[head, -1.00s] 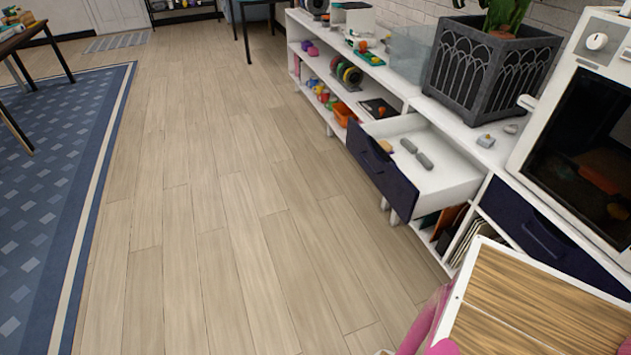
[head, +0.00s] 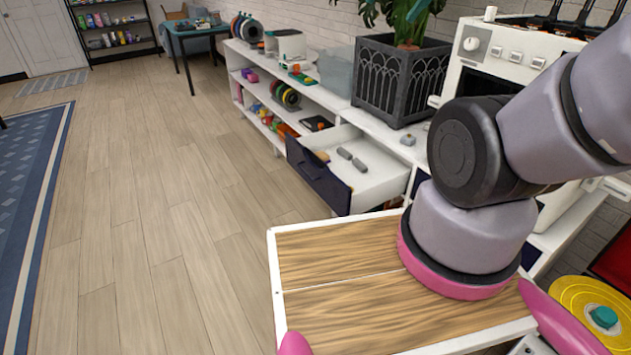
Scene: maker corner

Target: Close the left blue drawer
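The left blue drawer (head: 318,177) is pulled well out of the white shelf unit, its dark blue front facing the open floor. Several small grey and tan pieces (head: 345,154) lie inside it. A second blue drawer to its right is mostly hidden behind my arm; a bit of its front may show. My arm's grey and pink links fill the right side of the head view. My gripper is not in the picture.
The white shelf unit (head: 250,62) runs along the brick wall with toys and spools on it. A black planter (head: 400,80) and a white oven-like machine (head: 480,55) stand on top. The wooden floor (head: 140,200) left of the drawer is clear. A blue rug (head: 35,160) lies further left.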

